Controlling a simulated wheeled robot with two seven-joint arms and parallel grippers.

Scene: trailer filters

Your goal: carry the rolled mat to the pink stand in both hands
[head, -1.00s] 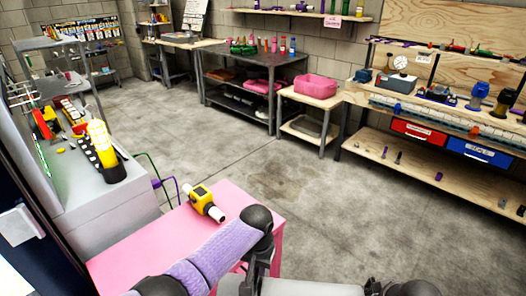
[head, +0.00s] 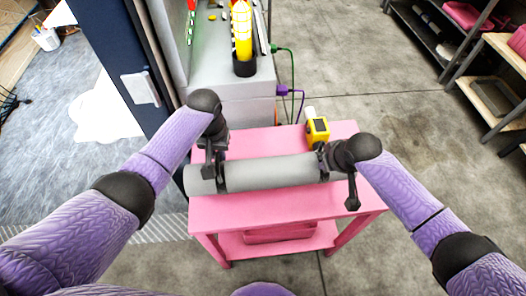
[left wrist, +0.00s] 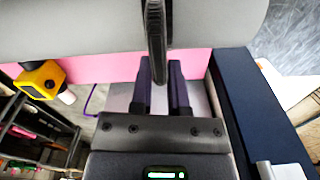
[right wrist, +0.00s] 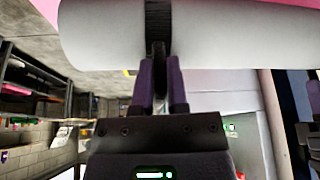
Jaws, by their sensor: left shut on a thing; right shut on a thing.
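The rolled mat (head: 270,173) is a long grey cylinder lying crosswise over the top of the pink stand (head: 265,211) in the head view. Its left end sticks out past the stand's left edge. My left gripper (head: 214,172) is shut on the mat near its left end. My right gripper (head: 326,163) is shut on it near its right end. The grey roll (left wrist: 90,25) also fills the top of the left wrist view, with pink behind it. It shows in the right wrist view (right wrist: 110,35) too. I cannot tell whether the mat touches the stand top.
A yellow and black device (head: 317,130) sits on the stand behind the mat's right end. A grey cabinet (head: 235,100) with a yellow light (head: 241,35) stands behind. A dark doorway edge (head: 135,60) is at the left. Open floor (head: 420,130) lies right.

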